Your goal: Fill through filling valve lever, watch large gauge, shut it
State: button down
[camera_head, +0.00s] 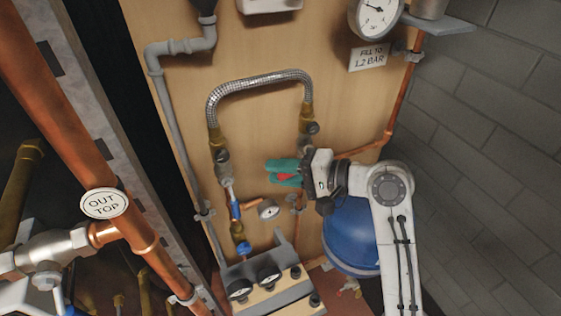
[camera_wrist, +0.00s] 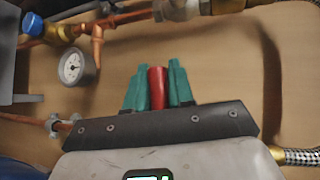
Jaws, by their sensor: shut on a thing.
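My gripper (camera_head: 272,172), with teal fingers, is shut on the red filling valve lever (camera_head: 284,177) below the right end of the braided hose. In the wrist view the lever (camera_wrist: 157,90) shows as a red handle between the teal fingers (camera_wrist: 157,92). The valve body behind it is hidden by my gripper. The large gauge (camera_head: 377,14) is at the top right of the head view, partly cut off by the frame edge. Its needle shows on a white dial, but the figures are too small to read. A sign below it (camera_head: 369,57) says "FILL TO 1.2 BAR".
The braided hose (camera_head: 258,84) arches above my gripper. A small gauge (camera_head: 268,209) and blue-handled fittings (camera_head: 235,210) are to the lower left. Copper pipe (camera_head: 95,140) with an "OUT TOP" tag crosses the left.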

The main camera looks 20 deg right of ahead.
jog(key=shift+d+f+n+g+h+p, duration=0.3)
jog(key=shift+f+n+h+p, duration=0.15)
jog(key=shift+f+h+p, duration=0.3)
jog(key=shift+d+f+n+g+h+p, duration=0.25)
jog(key=shift+f+n+h+p, duration=0.25)
jog(key=shift+p, duration=0.5)
jog(key=shift+d+f+n+g+h+p, duration=0.3)
jog(key=shift+f+n+h+p, duration=0.2)
jog(key=shift+h+p, duration=0.3)
jog(key=c, duration=1.1)
grip_release()
jog(key=v, duration=1.1)
jog(key=shift+f+b, duration=0.1)
jog(key=shift+b, duration=0.2)
